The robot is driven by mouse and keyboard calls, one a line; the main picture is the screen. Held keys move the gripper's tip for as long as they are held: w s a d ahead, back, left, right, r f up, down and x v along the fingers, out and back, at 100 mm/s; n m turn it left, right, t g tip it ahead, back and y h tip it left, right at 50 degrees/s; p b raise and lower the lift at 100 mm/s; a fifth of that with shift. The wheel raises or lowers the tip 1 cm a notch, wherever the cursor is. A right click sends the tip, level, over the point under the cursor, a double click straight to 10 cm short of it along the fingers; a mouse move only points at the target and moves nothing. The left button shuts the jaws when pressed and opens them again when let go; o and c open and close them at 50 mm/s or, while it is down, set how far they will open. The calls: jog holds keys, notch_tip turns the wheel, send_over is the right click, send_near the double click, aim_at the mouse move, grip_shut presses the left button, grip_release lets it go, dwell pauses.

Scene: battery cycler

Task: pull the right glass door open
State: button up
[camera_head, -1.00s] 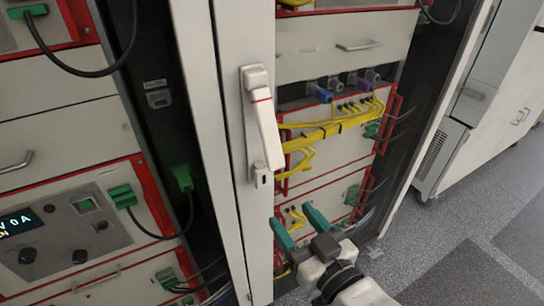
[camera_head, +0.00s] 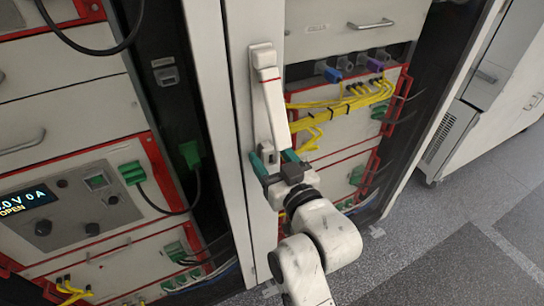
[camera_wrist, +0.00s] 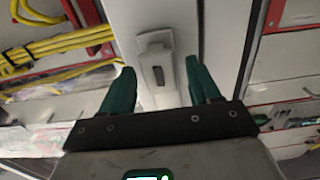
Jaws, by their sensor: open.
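The right glass door shows its white frame (camera_head: 236,75) in the head view, with cabinet shelves visible beyond it. A long white handle (camera_head: 271,100) with a thin red line near its top is mounted upright on this frame. My gripper (camera_head: 272,158) is at the handle's lower end, by the small lock plate. Its green fingers are apart, one to each side. In the wrist view the handle (camera_wrist: 155,42) lies between and beyond the open fingers (camera_wrist: 160,70). I cannot tell whether they touch it. The door appears closed.
Inside the cabinet are yellow cables (camera_head: 340,112) and red-edged modules. On the left, an instrument panel with a display (camera_head: 28,199) and green plugs stands in the neighbouring bay. A white cabinet (camera_head: 450,140) stands at the far right. Grey floor (camera_head: 430,255) is clear at lower right.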

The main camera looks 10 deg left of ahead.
grip_shut()
dwell(0.6)
